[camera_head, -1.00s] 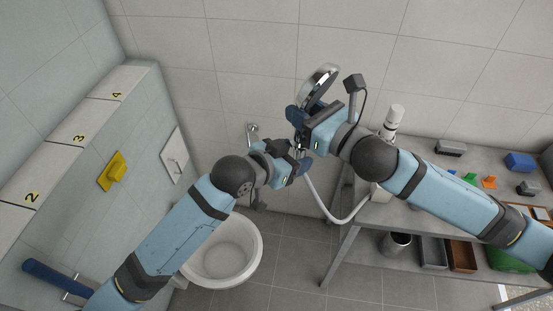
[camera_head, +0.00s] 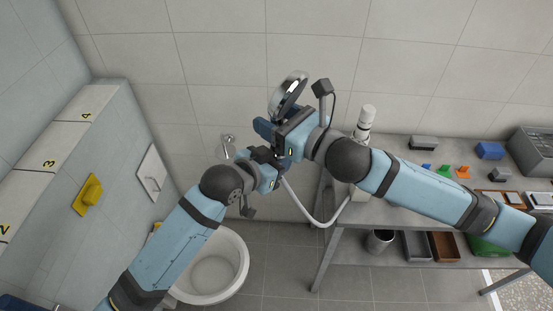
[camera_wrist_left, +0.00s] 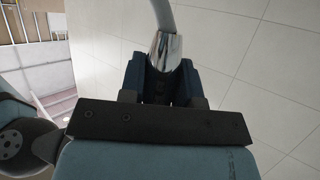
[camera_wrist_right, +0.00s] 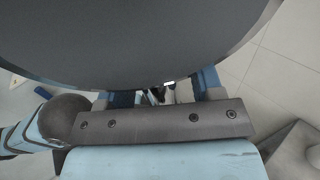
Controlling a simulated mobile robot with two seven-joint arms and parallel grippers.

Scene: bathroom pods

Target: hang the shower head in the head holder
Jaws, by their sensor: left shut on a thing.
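The shower head (camera_head: 288,92) has a round chrome-rimmed head, tilted in front of the back wall. Its white hose (camera_head: 312,218) hangs in a loop to the right. My left gripper (camera_head: 277,160) is shut on the shower head's handle near the hose end; the chrome hose cone (camera_wrist_left: 167,48) shows at its fingers in the left wrist view. My right gripper (camera_head: 276,143) is just above it, fingers apart around the handle, without clear grip; the dark disc of the head (camera_wrist_right: 150,35) fills its wrist view. A chrome wall fitting (camera_head: 228,143), apparently the head holder, is left of the grippers.
A grey table (camera_head: 395,212) with a white bottle (camera_head: 366,118) and small coloured items is at right. A yellow fixture (camera_head: 88,195) and white panel (camera_head: 152,175) are on the left wall.

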